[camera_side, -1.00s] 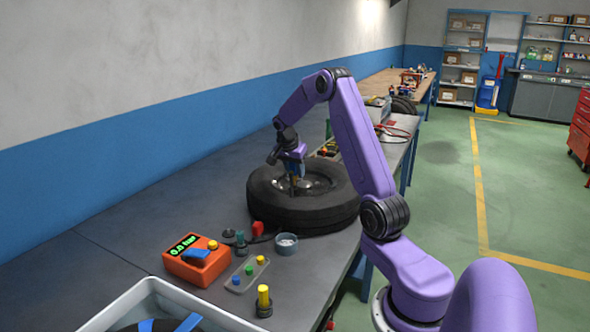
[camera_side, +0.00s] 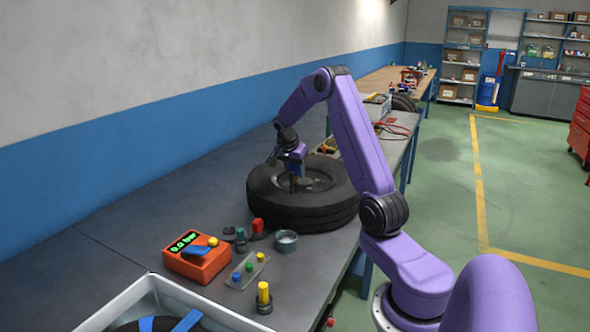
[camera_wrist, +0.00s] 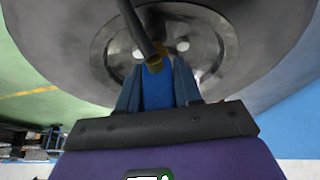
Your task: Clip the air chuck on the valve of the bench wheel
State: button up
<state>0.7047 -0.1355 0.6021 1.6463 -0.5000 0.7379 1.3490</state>
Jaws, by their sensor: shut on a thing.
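The bench wheel (camera_side: 330,209), a black tyre with a grey rim, lies flat on the bench. My gripper (camera_side: 296,180) points down over the rim near its middle. In the wrist view my gripper (camera_wrist: 157,90) is shut on the blue air chuck (camera_wrist: 157,98), which has a brass-coloured end. A dark tube (camera_wrist: 138,27) runs from that end to the top edge, in front of the rim (camera_wrist: 215,45). I cannot make out the valve, nor tell whether the chuck touches it.
An orange inflator box (camera_side: 198,260) with a green display stands in front of the wheel. Near it are a small tray (camera_side: 247,271) with coloured pieces, a grey cup (camera_side: 286,241), and red (camera_side: 257,226) and yellow (camera_side: 264,296) capped pieces. A white bin (camera_side: 110,310) is at the front.

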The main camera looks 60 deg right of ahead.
jog(key=shift+f, duration=0.4)
jog(key=shift+r, duration=1.35)
dwell(0.6)
jog(key=shift+f, duration=1.35)
dwell(2.3)
jog(key=shift+r, duration=0.2)
dwell(0.5)
jog(key=shift+r, duration=0.3)
jog(key=shift+r, duration=0.85)
